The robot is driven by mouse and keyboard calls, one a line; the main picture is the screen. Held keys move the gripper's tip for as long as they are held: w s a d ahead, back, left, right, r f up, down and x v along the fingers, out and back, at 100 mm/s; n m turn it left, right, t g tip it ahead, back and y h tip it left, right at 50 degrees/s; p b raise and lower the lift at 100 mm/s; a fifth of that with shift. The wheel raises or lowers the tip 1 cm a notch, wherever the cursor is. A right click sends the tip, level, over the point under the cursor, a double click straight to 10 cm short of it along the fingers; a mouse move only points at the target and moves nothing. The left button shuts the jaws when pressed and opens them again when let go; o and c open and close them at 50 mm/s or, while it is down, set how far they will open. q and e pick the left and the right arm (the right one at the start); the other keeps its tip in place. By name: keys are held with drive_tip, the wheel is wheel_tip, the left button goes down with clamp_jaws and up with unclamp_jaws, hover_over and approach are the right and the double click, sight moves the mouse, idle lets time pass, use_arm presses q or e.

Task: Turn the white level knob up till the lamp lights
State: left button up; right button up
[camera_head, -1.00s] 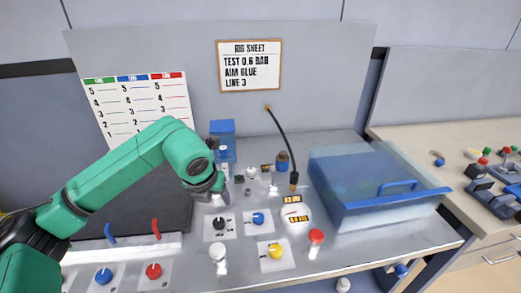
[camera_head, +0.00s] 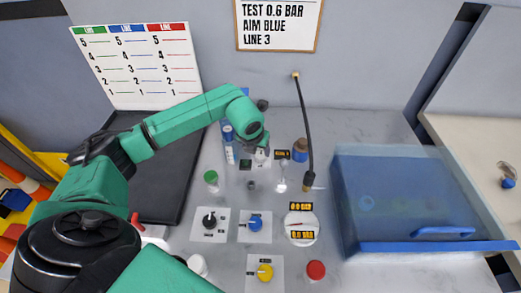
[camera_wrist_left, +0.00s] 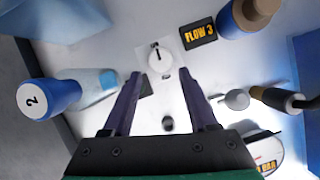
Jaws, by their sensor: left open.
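The white level knob (camera_wrist_left: 160,59) sits on a small white plate with a dark pointer mark in the left wrist view. In the head view it shows only partly (camera_head: 262,157), just below my left gripper (camera_head: 261,145). The left gripper's two fingers (camera_wrist_left: 160,74) are open, pointing at the knob with one finger on each side; I cannot tell whether they touch it. A dark display reading FLOW 3 (camera_wrist_left: 199,33) is right beside the knob. I cannot make out which small part is the lamp or whether it is lit. My right gripper is not in view.
A blue-capped bottle marked 2 (camera_wrist_left: 47,98) and a brown-topped blue bottle (camera_head: 300,150) stand close by. A black hose (camera_head: 305,125) rises right of the knob. A clear blue box (camera_head: 395,200) fills the right side. Black, blue and yellow knobs and a gauge (camera_head: 301,228) lie nearer.

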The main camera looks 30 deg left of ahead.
sight(260, 155)
use_arm(q)
drive_tip(key=x, duration=0.5)
drive_tip(key=shift+w+p, duration=0.15)
drive_tip(key=shift+p, duration=0.2)
drive_tip(key=shift+f, duration=0.1)
clamp_jaws()
drive_tip(key=shift+a+f+m+b, duration=0.1)
drive_tip(key=shift+f+m+b, duration=0.1)
drive_tip(key=shift+m+b, duration=0.65)
drive_tip(key=m+h+b, duration=0.1)
drive_tip(key=m+b, duration=0.1)
drive_tip(key=b, duration=0.2)
drive_tip(key=shift+a+h, duration=0.1)
drive_tip(key=shift+h, duration=0.2)
drive_tip(key=shift+r+m+h+b, duration=0.25)
drive_tip(key=shift+m+h+b, duration=0.15)
drive_tip(key=shift+m+b, duration=0.9)
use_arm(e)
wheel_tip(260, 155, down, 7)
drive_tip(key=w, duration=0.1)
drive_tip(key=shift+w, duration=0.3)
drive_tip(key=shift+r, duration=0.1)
use_arm(q)
unclamp_jaws()
